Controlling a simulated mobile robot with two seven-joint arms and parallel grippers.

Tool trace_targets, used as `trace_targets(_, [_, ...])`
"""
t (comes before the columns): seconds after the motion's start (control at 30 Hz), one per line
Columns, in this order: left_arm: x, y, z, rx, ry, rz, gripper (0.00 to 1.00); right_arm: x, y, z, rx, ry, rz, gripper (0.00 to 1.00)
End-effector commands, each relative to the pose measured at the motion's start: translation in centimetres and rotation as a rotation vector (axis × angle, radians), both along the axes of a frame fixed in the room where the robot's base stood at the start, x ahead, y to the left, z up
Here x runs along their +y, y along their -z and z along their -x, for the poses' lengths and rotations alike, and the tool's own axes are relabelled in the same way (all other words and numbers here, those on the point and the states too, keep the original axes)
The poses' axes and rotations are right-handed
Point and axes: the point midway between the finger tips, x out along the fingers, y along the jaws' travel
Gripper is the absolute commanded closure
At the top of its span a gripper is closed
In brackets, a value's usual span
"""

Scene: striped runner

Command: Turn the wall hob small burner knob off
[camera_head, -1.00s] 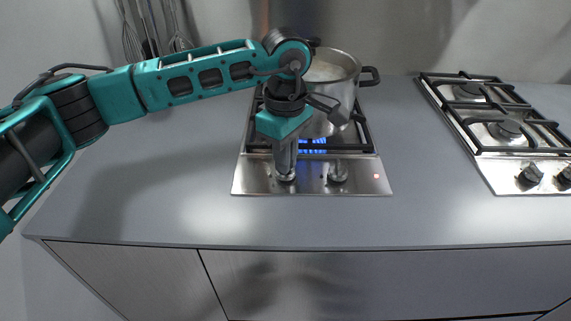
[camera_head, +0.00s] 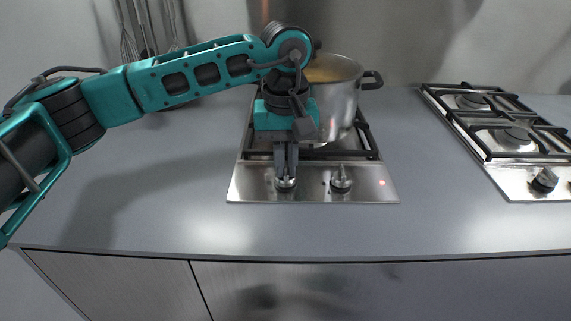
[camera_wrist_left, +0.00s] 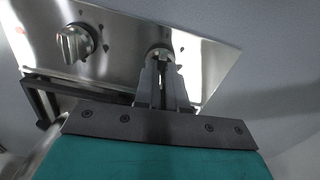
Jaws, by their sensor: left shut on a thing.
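The near hob (camera_head: 240,190) is a steel plate set in the counter, with two knobs on its front strip. My left gripper (camera_head: 285,178) points straight down and is shut on the left knob (camera_head: 285,186). In the left wrist view the gripper's fingers (camera_wrist_left: 163,75) stand on either side of this knob (camera_wrist_left: 160,52). The right knob (camera_head: 341,180) stands free, and it also shows in the left wrist view (camera_wrist_left: 74,44). A red light (camera_head: 382,182) is lit at the strip's right end. No flame shows under the pot; my gripper partly hides that area. My right gripper is not in view.
A steel pot (camera_head: 338,95) with dark handles stands on the near hob, close behind my left gripper. A second hob (camera_head: 505,150) lies to the right. Whisk-like utensils (camera_head: 135,25) hang at the back left. The counter front (camera_head: 250,228) is clear.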

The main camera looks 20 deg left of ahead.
Motion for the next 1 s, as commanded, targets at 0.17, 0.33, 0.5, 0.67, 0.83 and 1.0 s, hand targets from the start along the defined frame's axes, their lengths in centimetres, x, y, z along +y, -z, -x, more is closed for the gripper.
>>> trace_targets(0.17, [-0.03, 0.01, 0.0, 0.0, 0.071, 0.001, 1.0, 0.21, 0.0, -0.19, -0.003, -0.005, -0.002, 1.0])
trace_targets(0.33, [-0.04, -0.02, -0.01, 0.0, 0.104, 0.001, 1.0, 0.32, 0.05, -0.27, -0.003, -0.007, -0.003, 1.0])
trace_targets(0.5, [-0.03, -0.04, 0.0, 0.0, 0.114, 0.001, 1.0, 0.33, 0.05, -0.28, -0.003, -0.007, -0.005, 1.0])
trace_targets(0.67, [-0.03, -0.05, 0.0, 0.0, 0.115, 0.001, 1.0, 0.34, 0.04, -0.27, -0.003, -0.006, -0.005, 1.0])
trace_targets(0.83, [-0.04, -0.05, 0.01, 0.0, 0.115, 0.001, 0.86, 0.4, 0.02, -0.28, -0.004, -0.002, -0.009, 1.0])
trace_targets(1.0, [-0.03, -0.04, 0.0, 0.0, 0.114, 0.001, 0.7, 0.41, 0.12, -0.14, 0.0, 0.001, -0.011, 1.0])
